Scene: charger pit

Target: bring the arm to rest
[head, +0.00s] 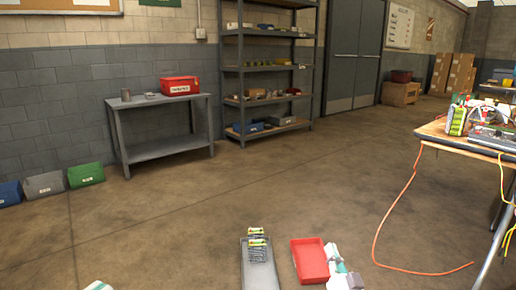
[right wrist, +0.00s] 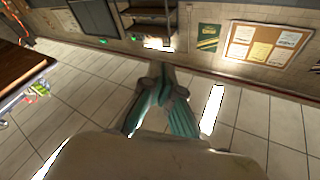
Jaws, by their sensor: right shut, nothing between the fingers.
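My right gripper (head: 332,252) shows at the bottom of the head view, beside the right edge of a red tray (head: 297,268). In the right wrist view its teal fingers (right wrist: 159,74) come together at the tips, with nothing between them. It points out over open floor there. Only a small white and green piece of my left arm (head: 98,286) shows at the bottom edge of the head view; its fingers cannot be made out.
A grey tray (head: 260,279) with several batteries (head: 257,243) is left of the red tray. A workbench (head: 463,141) with equipment stands at right, an orange cord (head: 376,238) trailing from it across the floor. A side table (head: 165,104) and shelves stand at the back; the mid floor is clear.

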